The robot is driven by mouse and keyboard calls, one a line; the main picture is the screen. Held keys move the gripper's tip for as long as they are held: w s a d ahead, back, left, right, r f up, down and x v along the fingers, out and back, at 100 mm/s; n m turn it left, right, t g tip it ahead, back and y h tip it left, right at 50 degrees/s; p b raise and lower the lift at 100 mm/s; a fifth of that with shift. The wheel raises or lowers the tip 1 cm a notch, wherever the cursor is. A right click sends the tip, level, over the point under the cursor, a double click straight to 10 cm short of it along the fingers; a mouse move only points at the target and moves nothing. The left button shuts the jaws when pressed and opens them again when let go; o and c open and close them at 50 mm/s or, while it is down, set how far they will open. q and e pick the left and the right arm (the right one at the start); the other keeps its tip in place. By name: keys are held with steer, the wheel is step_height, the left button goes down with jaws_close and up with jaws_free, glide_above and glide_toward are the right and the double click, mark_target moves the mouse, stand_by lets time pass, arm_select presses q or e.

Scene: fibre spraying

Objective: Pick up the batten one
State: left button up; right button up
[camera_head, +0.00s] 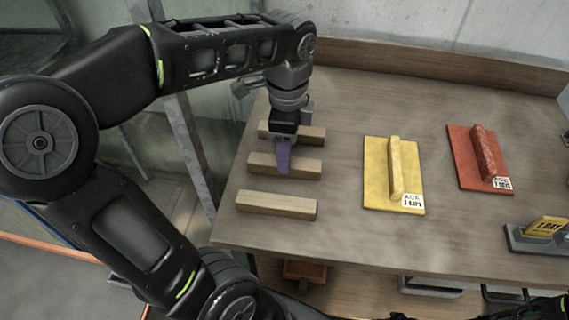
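Three wooden battens lie side by side at the left end of the table: a back batten (313,135), a middle batten (308,168) and a front batten (277,205). No label shows which is batten one. My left gripper (284,160) points down at the middle batten. Its purplish fingertip area overlaps that batten in the picture and hides part of it. I cannot tell whether the fingers touch it or how far apart they are. The gripper and wrist also cover part of the back batten. My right gripper is not in view.
On the wooden table (360,245), a yellow float-like board (377,175) and a red one (463,160), both labelled, lie to the right. A grey holder with a yellow block (545,227) is at the right edge. A raised wooden rim (430,62) runs along the back.

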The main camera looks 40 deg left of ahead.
mark_target(261, 163)
arm_select(q)
steer(key=shift+f, duration=0.2)
steer(key=f, duration=0.5)
steer(key=shift+w+a+f, duration=0.1)
steer(key=shift+w+a, duration=0.05)
steer(key=shift+a, duration=0.25)
steer(key=shift+c, duration=0.2)
jaws_close()
stand_by(0.5)
